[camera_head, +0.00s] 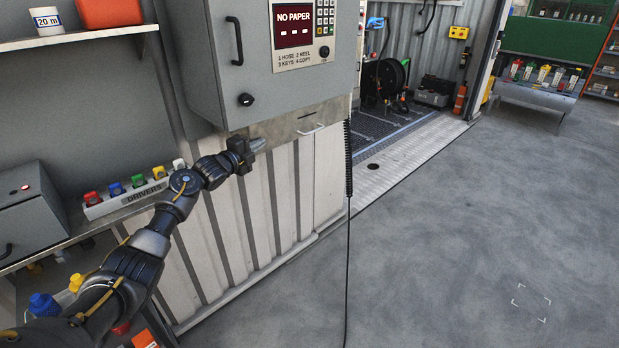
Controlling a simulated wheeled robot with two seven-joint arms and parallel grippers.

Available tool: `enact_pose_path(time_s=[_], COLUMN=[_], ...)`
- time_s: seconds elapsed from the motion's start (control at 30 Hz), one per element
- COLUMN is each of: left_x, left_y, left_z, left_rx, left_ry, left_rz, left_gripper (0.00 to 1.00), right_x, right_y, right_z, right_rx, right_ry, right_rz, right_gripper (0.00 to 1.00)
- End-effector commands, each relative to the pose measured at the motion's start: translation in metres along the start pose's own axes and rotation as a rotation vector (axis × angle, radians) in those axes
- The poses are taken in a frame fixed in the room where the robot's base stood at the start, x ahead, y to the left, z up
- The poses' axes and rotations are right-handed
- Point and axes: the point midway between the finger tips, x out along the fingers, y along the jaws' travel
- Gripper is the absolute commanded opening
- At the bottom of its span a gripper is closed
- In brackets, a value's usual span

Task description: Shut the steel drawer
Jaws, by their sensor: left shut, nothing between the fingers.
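The steel drawer (290,127) is a flat metal front with a pale bar handle (311,130), set directly under the grey cabinet (255,45). Its front looks about in line with the cabinet above; I cannot tell whether a small gap is left. My left gripper (259,145) is shut and empty. It is at the drawer's left part, left of the handle, and overlaps the lower edge of the front. I cannot tell whether it touches. My right gripper is out of view.
A black coiled cord (348,160) hangs just right of the drawer. A drivers rack (140,190) stands on the shelf beside my left arm. Ribbed white panelling (262,205) lies below the drawer. The grey floor (470,220) at right is clear.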

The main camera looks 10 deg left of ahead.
Motion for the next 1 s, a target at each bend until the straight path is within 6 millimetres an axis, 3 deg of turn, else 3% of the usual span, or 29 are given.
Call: enact_pose_path(time_s=[0.37, 0.47, 0.6, 0.67, 1.0], left_x=[-0.001, 0.000, 0.003, -0.012, -0.076], left_y=[-0.005, -0.006, -0.009, 0.000, 0.000], left_z=[0.000, -0.016, -0.051, -0.045, -0.045], left_rx=[0.001, 0.001, 0.002, 0.005, 0.006], left_ry=[-0.010, -0.002, 0.015, 0.009, 0.011], left_rz=[-0.006, -0.005, -0.004, -0.004, -0.003], left_gripper=[0.00, 0.00, 0.00, 0.00, 0.00], right_x=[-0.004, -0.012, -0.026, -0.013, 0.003], right_y=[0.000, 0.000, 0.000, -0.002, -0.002], right_z=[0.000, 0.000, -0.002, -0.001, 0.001], right_rx=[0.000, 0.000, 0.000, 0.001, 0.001], right_ry=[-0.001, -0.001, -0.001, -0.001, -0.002], right_rz=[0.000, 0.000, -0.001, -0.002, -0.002], right_gripper=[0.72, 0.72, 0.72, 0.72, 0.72])
